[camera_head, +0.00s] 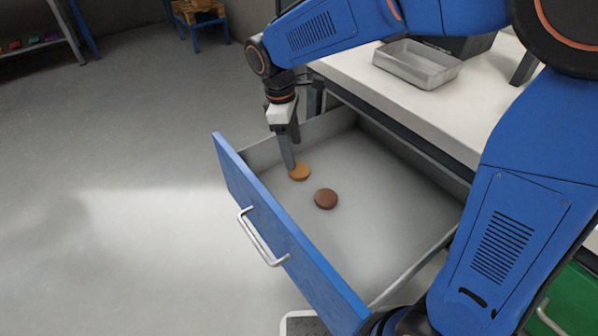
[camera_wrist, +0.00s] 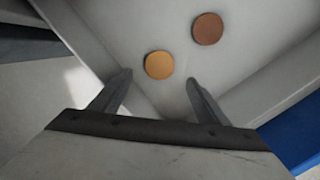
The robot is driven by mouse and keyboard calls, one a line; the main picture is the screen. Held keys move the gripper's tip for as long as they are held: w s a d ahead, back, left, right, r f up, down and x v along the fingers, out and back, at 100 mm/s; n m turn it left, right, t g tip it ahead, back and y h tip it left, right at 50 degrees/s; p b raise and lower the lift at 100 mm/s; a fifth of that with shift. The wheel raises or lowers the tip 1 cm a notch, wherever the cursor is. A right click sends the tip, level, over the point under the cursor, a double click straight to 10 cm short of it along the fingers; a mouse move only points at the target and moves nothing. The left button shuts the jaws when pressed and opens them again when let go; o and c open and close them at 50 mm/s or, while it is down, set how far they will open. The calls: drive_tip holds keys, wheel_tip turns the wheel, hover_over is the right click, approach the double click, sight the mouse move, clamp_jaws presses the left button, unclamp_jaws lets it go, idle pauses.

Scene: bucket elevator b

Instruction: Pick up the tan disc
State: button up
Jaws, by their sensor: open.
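The tan disc (camera_head: 300,173) lies flat on the floor of the open drawer, near its far left part. It also shows in the wrist view (camera_wrist: 159,65), ahead of and between the two fingers, touching neither there. My gripper (camera_head: 291,160) points down into the drawer, just left of and above the disc. In the wrist view its fingers (camera_wrist: 160,78) are spread apart with nothing between them. In the head view a finger overlaps the disc's left edge, and I cannot tell the height left between them.
A brown disc (camera_head: 326,199) lies nearby in the drawer; it also shows in the wrist view (camera_wrist: 207,28). The drawer's blue front (camera_head: 285,240) and grey walls enclose the space. A metal tray (camera_head: 418,66) stands on the white worktop (camera_head: 400,100). The rest of the drawer floor is clear.

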sight(299, 170)
drive_tip(key=shift+d+f, duration=0.2)
drive_tip(key=shift+f, duration=1)
drive_tip(key=shift+d+f, duration=0.25)
drive_tip(key=shift+f, duration=0.9)
drive_tip(key=shift+d+f, duration=0.2)
drive_tip(key=shift+f, duration=1)
drive_tip(key=shift+c, duration=0.6)
drive_tip(key=c, duration=1)
